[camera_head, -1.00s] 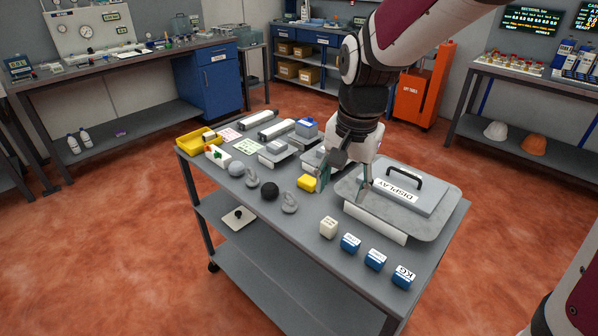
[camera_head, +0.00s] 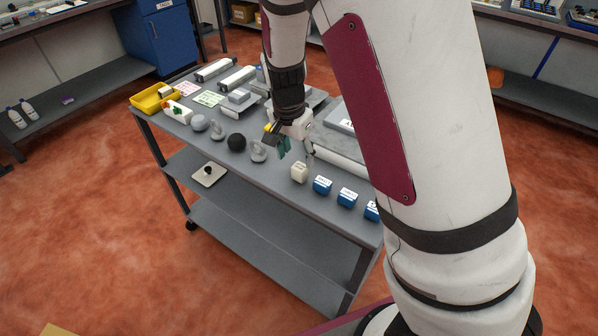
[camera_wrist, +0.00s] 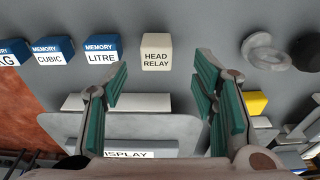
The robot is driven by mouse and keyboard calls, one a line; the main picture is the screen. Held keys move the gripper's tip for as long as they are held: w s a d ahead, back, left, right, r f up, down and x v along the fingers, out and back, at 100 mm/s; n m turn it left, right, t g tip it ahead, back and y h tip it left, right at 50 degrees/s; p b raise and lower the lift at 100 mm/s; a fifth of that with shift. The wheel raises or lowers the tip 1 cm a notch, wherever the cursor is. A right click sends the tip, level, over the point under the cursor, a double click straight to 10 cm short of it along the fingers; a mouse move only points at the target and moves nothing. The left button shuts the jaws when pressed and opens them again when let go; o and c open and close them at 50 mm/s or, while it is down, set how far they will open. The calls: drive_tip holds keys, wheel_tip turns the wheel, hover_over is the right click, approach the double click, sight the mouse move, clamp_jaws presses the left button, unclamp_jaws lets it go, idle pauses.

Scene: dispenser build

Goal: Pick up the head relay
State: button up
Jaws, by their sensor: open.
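The head relay (camera_wrist: 156,52) is a small cream block with black lettering. In the wrist view it stands on the grey cart top, ahead of and between my open fingers, apart from them. It also shows in the head view (camera_head: 299,173), left of the blue blocks. My gripper (camera_wrist: 160,105) is open and empty, with green finger pads spread wide. In the head view my gripper (camera_head: 296,152) hangs over the cart just behind the head relay; my arm hides part of the cart's right side.
Blue memory blocks, such as the litre block (camera_wrist: 102,50), stand in a row beside the relay. The display tray (camera_wrist: 180,124) lies behind it. A black ball (camera_head: 237,142), a grey ring piece (camera_head: 258,151) and a yellow block (camera_wrist: 255,103) are on the other side.

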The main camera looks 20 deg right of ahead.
sight(300, 166)
drive_tip(key=shift+w+d+f, duration=0.1)
drive_tip(key=shift+d+f, duration=0.05)
drive_tip(key=shift+f, duration=0.8)
drive_tip(key=shift+s+d+f, duration=0.1)
drive_tip(key=shift+d+f, duration=0.1)
drive_tip(key=shift+f, duration=0.7)
drive_tip(key=shift+w+d+f, duration=0.1)
drive_tip(key=shift+d+f, duration=0.05)
drive_tip(key=shift+f, duration=0.8)
drive_tip(key=c, duration=1.2)
